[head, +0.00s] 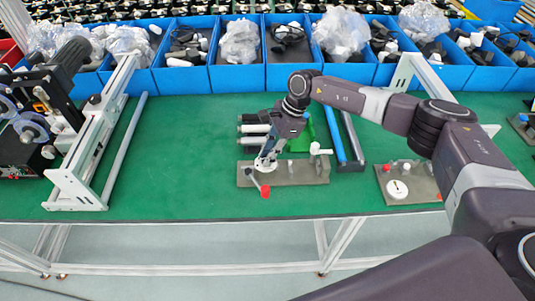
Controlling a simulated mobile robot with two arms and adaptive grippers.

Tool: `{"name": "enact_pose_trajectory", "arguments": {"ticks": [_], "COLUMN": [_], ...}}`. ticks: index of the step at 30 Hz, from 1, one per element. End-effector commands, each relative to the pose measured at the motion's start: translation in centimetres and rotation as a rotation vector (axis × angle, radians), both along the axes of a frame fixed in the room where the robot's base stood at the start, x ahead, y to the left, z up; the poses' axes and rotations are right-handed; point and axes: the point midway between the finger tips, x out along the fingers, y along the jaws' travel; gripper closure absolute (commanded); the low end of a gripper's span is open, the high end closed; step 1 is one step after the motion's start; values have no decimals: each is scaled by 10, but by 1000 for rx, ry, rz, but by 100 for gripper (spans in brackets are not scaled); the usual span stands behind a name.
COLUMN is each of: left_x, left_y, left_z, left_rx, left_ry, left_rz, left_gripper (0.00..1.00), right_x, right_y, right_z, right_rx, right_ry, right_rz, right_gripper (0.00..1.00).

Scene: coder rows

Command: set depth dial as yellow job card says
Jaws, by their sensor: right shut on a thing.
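A grey fixture plate (300,172) lies on the green bench near its front edge. A white round dial (266,167) sits on its left part, partly covered by my right gripper (265,161). My right gripper points down and is shut on the dial's knob, which the fingers mostly hide. The dial's setting and marks cannot be read. A lever with a red tip (265,191) sticks out at the plate's front, and a white knob (315,149) stands at its right. No yellow job card can be made out. My left gripper is out of view.
A second plate with a white dial (397,188) lies to the right. Blue and grey bars (334,136) lie behind the first plate. A white metal frame (85,165) stands at left. Blue bins (236,76) line the back. The bench's middle left is clear.

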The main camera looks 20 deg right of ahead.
Motion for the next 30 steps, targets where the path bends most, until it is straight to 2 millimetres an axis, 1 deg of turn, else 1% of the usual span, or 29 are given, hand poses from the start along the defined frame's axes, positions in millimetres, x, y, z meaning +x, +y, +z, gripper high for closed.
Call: {"name": "enact_pose_trajectory", "arguments": {"ticks": [8, 14, 24, 30], "left_x": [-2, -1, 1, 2], "left_y": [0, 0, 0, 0], "left_z": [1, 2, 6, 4], "left_rx": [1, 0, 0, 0], "left_ry": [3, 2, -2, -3], "left_rz": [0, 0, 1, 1], "left_gripper": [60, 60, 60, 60], "right_x": [0, -1, -3, -3], "right_y": [0, 0, 1, 2], "right_z": [1, 1, 1, 1], "right_rx": [0, 0, 2, 2], "right_ry": [-1, -2, -4, -4], "right_rz": [-32, -131, -428, -615], "right_gripper": [100, 100, 100, 100]}}
